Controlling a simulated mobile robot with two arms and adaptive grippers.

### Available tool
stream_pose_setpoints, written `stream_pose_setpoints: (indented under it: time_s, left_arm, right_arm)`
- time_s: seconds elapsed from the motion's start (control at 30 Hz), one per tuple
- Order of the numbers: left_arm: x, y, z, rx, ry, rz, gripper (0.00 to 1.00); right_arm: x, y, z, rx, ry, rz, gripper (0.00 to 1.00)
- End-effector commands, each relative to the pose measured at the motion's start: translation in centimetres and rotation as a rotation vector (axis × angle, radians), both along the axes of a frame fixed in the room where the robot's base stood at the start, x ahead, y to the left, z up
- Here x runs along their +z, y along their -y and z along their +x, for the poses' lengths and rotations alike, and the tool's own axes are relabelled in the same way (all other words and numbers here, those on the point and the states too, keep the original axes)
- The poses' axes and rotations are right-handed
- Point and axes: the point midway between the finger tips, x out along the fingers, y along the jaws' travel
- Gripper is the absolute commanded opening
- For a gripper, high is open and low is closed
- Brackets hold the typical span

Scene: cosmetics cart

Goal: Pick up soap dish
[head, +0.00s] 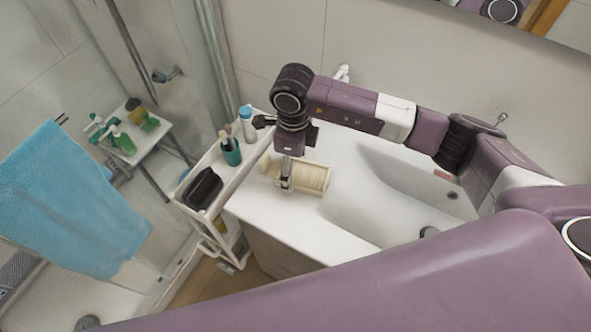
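A beige, ribbed dish (314,179), which looks like the soap dish, sits on the white counter to the left of the sink basin. My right gripper (287,184) reaches down over its left part, with the fingertips at or just above the dish. The fingers are seen almost edge-on and hide part of the dish. I cannot tell whether they are open or closed on it. My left gripper is out of view.
The white sink (345,212) lies right of the dish. A white cart (188,178) on the left holds a black pouch (203,188), a teal cup (231,153) with brushes and a blue-capped bottle (248,124). A blue towel (70,205) hangs further left.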

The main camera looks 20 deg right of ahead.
Motion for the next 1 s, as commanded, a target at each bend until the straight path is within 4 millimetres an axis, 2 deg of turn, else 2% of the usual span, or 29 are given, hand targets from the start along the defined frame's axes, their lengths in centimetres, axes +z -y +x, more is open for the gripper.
stream_pose_setpoints:
  time_s: [0.03,0.13,0.23,0.33,0.73,0.87,1.0]
  left_arm:
    - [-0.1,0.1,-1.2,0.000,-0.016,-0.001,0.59]
    - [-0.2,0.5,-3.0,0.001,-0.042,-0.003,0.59]
    - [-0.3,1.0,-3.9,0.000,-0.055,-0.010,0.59]
    - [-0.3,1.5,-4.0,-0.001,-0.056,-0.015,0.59]
    - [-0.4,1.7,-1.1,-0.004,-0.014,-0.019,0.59]
    - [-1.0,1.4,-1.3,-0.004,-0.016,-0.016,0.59]
    - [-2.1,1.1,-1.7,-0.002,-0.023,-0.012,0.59]
  right_arm:
    - [0.0,0.0,0.0,0.000,0.000,0.000,0.66]
    - [0.0,0.0,0.0,0.000,0.000,0.000,0.55]
    - [0.0,0.0,0.0,0.000,0.000,0.000,0.44]
    - [0.0,0.0,0.0,0.000,0.000,0.000,0.34]
    - [0.8,-0.1,0.1,0.000,0.003,0.001,0.34]
    - [2.3,0.0,0.2,0.002,0.006,0.001,0.34]
    - [5.3,-0.1,0.3,0.002,0.009,0.003,0.34]
